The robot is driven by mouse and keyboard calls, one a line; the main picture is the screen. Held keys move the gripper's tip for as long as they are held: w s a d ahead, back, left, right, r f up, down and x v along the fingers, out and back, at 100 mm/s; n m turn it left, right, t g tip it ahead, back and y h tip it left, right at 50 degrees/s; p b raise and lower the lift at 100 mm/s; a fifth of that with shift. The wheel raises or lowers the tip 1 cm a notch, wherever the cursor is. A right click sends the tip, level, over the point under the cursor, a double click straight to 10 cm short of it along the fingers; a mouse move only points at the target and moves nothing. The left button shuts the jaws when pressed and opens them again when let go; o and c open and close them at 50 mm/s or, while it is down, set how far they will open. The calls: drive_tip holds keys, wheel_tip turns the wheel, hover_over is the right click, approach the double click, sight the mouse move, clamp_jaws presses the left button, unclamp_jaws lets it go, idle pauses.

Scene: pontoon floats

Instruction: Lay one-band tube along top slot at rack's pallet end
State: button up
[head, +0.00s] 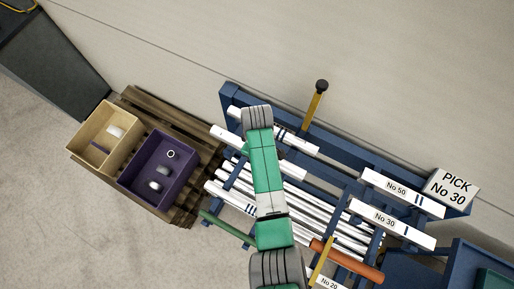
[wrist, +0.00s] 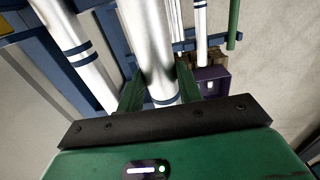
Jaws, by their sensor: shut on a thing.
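In the wrist view my gripper (wrist: 160,92) is shut on a white tube (wrist: 148,40). A single blue band (wrist: 165,101) shows on it near the fingers. In the head view my green arm covers the grip. A white tube (head: 228,136) passes beneath the arm there. The blue rack (head: 340,151) carries several white tubes lengthwise. A two-band tube (wrist: 75,50) lies left of the held tube in the wrist view, apart from it. The pallet (head: 202,150) is at the rack's left end in the head view. Whether the held tube touches the rack is hidden.
A tan bin (head: 83,132) and a purple bin (head: 138,199) stand on the pallet. Yellow-black posts (head: 315,104) rise from the rack. An orange tube (head: 345,262) and a green tube (head: 228,229) lie lower down.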

drive_tip(key=shift+f+b, duration=1.35)
drive_tip(key=shift+f, duration=0.55)
drive_tip(key=o, duration=1.1)
drive_tip(key=shift+c, duration=0.2)
wheel_tip(320, 180, up, 8)
drive_tip(key=shift+f, duration=0.1)
